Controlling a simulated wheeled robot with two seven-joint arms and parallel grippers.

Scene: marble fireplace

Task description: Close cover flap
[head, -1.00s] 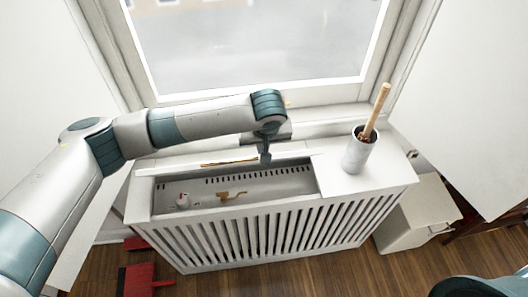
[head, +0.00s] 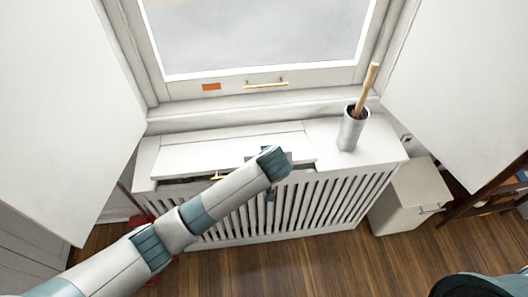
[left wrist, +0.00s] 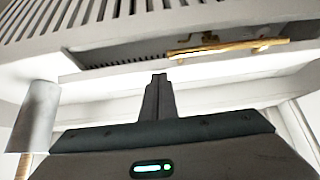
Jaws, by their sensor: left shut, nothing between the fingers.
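The white cover flap (head: 225,148) of the radiator cabinet is tilted low over the opening. A narrow dark gap shows along its front edge. Its gold handle (head: 216,176) is partly hidden by my left arm. In the left wrist view, the flap's handle (left wrist: 228,48) and the gap with a brass valve (left wrist: 209,37) inside are visible. My left gripper (head: 270,194) is at the flap's front edge, in front of the slats, shut and empty. Its closed fingers (left wrist: 157,88) point towards the flap edge; contact cannot be told. My right gripper is out of view.
The slatted cabinet (head: 340,205) stands under a window with a gold handle (head: 266,84). A grey pot (head: 351,130) with a wooden-handled brush stands on its right top. A small white cabinet (head: 410,195) is at the right. Wooden floor (head: 310,265) lies in front.

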